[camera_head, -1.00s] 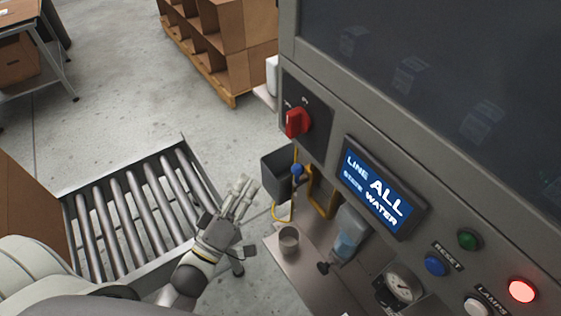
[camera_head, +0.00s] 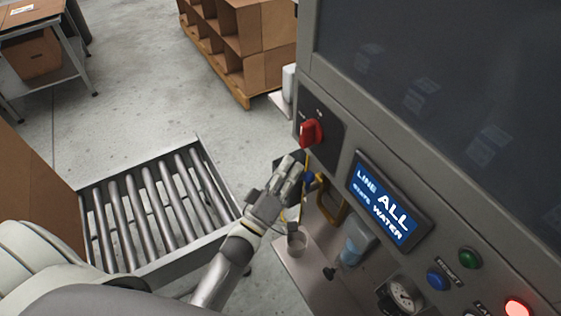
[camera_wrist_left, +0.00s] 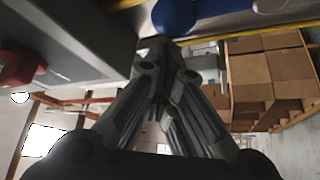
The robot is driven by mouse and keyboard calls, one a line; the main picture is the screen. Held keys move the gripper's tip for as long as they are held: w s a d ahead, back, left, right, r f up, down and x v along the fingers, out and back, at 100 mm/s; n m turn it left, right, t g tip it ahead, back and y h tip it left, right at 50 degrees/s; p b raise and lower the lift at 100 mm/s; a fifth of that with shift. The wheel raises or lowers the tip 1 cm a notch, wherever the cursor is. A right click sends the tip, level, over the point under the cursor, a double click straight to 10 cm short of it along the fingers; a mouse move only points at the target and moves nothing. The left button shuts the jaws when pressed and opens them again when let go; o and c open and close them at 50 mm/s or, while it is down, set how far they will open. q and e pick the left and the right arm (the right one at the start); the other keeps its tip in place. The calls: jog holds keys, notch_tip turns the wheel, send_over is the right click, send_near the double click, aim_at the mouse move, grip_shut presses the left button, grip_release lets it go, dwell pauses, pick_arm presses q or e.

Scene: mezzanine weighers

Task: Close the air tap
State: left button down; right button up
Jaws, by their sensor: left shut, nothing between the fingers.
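The air tap appears to be the blue handle (camera_head: 309,179) on a yellow pipe beside the machine's panel, below the red rotary switch. It shows large in the left wrist view (camera_wrist_left: 176,15), at the top edge and partly cut off. My left gripper (camera_head: 291,164) is shut and empty, just left of the blue handle. In the left wrist view its fingertips (camera_wrist_left: 158,46) are together, close below the handle; I cannot tell whether they touch it. The gripper hides part of the pipe in the head view. My right gripper is not in view.
The red rotary switch (camera_head: 311,132) sticks out of the panel close by. A display (camera_head: 384,200), a gauge (camera_head: 403,296) and buttons lie to the right. A roller conveyor (camera_head: 155,210) stands left; open floor lies behind.

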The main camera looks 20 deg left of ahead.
pick_arm(q)
jog(key=shift+d+f, duration=0.2)
